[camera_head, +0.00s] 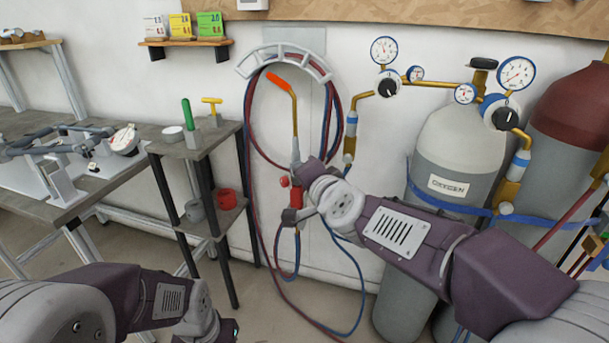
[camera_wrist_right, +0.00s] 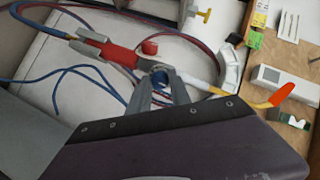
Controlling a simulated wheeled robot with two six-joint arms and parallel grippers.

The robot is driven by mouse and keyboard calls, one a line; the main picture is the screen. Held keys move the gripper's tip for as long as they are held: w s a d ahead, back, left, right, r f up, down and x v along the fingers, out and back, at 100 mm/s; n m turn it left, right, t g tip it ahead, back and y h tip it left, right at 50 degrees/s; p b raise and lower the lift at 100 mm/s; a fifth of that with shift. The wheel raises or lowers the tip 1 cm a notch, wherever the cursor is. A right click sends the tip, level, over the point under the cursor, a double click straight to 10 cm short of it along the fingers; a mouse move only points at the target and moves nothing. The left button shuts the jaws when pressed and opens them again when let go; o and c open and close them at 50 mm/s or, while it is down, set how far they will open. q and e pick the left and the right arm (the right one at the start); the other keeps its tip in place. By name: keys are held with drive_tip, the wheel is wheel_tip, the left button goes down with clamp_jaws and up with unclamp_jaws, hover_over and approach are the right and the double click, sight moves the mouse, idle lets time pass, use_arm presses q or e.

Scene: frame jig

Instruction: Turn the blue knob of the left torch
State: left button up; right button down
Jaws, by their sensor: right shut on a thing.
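The torch (camera_head: 296,150) hangs upright on the wall below a grey hose rack, with a brass neck and an orange tip. It also lies across the wrist view, where its red body (camera_wrist_right: 122,55) and orange tip show. Its blue knob (camera_wrist_right: 159,73) sits between the fingers of my right gripper (camera_wrist_right: 157,88), which is shut on it. Its red knob (camera_wrist_right: 150,47) is just beside, apart from the fingers. In the head view my right wrist hides the blue knob. My left arm is at the bottom left, and its fingers are out of the picture.
A small stand (camera_head: 190,148) with green and yellow tools is left of the torch. A grey oxygen cylinder (camera_head: 462,150) with gauges stands to the right, strapped in blue. Red and blue hoses (camera_head: 250,150) loop behind the torch. A workbench (camera_head: 70,190) is at the left.

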drive_tip(key=c, duration=1.2)
unclamp_jaws()
drive_tip(key=p+v, duration=0.5)
drive_tip(key=v, duration=0.4)
